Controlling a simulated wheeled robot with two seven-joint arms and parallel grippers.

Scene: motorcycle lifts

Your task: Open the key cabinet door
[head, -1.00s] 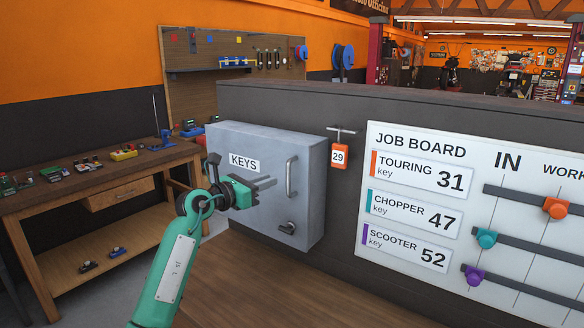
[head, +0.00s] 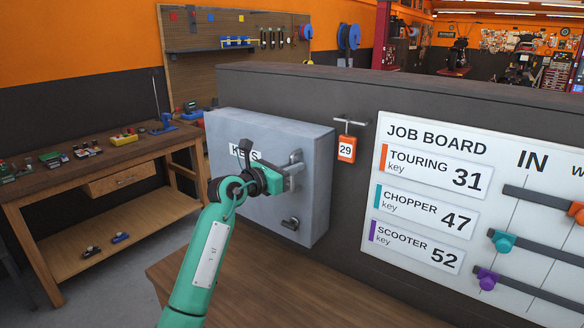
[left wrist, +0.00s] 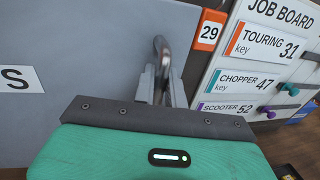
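The key cabinet (head: 265,205) is a grey metal box with a KEYS label, on the dark partition. Its door looks shut. A vertical bar handle (head: 297,158) is on the door's right side, with a dark latch or lock (head: 290,223) below it. My left gripper (head: 292,176) is at the handle and covers part of it and of the label. In the left wrist view, the handle (left wrist: 161,48) runs down between the two close-set fingers (left wrist: 162,88), which appear shut on it. My right gripper is not in view.
An orange tag 29 (head: 347,148) hangs from a hook just right of the cabinet. The job board (head: 432,255) with sliding knobs is further right. A wooden counter (head: 250,290) lies below, and a workbench (head: 110,165) stands at left.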

